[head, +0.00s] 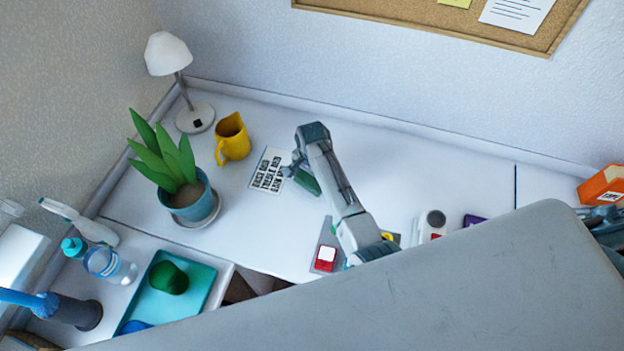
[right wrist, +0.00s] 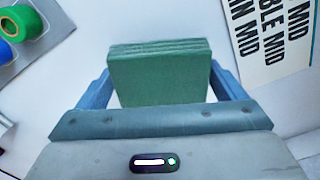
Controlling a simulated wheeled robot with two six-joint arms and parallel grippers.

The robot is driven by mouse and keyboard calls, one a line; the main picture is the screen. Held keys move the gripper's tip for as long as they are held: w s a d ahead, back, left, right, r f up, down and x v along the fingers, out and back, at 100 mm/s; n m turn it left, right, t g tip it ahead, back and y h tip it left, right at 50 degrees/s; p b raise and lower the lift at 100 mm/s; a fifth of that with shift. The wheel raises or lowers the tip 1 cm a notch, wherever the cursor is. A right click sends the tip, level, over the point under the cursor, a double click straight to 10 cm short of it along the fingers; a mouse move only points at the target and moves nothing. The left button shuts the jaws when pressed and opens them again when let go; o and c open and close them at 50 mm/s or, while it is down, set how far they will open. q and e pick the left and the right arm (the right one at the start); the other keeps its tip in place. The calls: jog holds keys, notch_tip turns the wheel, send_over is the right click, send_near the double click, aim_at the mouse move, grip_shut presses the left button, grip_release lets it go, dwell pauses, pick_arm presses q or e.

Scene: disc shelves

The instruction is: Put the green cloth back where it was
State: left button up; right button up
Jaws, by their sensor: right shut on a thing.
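The green cloth (head: 307,182) is a thick, folded square pad. In the right wrist view the cloth (right wrist: 160,75) stands between the two fingers, its layered edge at the top. My right gripper (head: 298,173) is shut on it, over the white desk (head: 255,230) beside a printed card (head: 268,170). The gripper hides part of the cloth in the head view. I cannot tell if the cloth touches the desk. My left gripper is not in view.
A yellow jug (head: 233,140), a potted plant (head: 190,200) and a lamp (head: 193,115) stand left of the gripper. A teal tray (head: 205,283) lies lower left. Small items on grey mats (head: 325,258) lie near my right forearm. The desk behind the gripper is clear.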

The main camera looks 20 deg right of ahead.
notch_tip(320, 180, down, 2)
jog(key=shift+s, duration=0.1)
jog(key=shift+f, duration=0.25)
jog(key=shift+f, duration=0.15)
jog(key=o, duration=0.7)
notch_tip(320, 180, up, 12)
jog(key=shift+r+b, duration=0.2)
jog(key=shift+b, duration=0.55)
